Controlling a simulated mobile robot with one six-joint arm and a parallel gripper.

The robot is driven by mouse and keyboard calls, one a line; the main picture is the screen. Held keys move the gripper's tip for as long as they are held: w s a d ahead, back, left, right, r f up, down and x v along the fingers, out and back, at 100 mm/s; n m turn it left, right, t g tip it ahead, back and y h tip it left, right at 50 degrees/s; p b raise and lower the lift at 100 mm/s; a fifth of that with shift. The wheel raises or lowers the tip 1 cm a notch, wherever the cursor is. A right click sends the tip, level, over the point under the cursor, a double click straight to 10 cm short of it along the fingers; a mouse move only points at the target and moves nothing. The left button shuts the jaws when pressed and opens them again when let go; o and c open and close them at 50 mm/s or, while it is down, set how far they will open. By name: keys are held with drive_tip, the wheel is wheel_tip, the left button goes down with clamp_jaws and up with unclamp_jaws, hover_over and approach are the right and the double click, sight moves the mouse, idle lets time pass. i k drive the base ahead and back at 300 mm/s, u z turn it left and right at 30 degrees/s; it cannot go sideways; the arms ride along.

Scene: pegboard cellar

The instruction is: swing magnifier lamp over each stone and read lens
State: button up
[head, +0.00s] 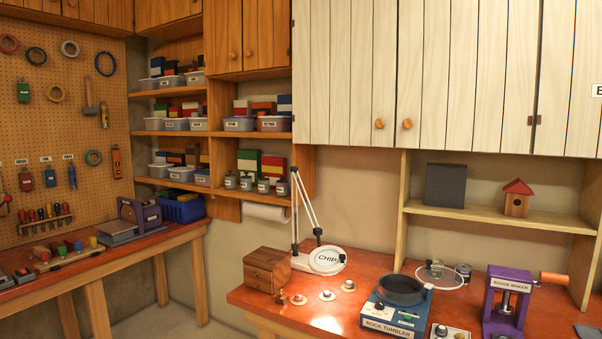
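The magnifier lamp (309,214) stands on the reddish bench at the centre, its white jointed arm folded in a tall peak. Its round white-rimmed lens (326,260) hangs low at the right of the arm and shows the word "CHIP". Three small stones on pale round discs lie in front of the lens: a left stone (298,299), a middle stone (327,295) and a right stone (348,286). I cannot tell which stone, if any, the lens is over. My gripper is not in view.
A wooden drawer box (267,270) and a small brass-coloured object (281,297) stand left of the stones. A rock tumbler (395,307) and a purple badge maker (508,300) stand to the right. The bench front (270,308) before the stones is bare.

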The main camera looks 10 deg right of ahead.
sight(329, 260)
drive_tip(key=u, duration=0.1)
drive_tip(key=i, duration=0.95)
drive_tip(key=z, duration=0.05)
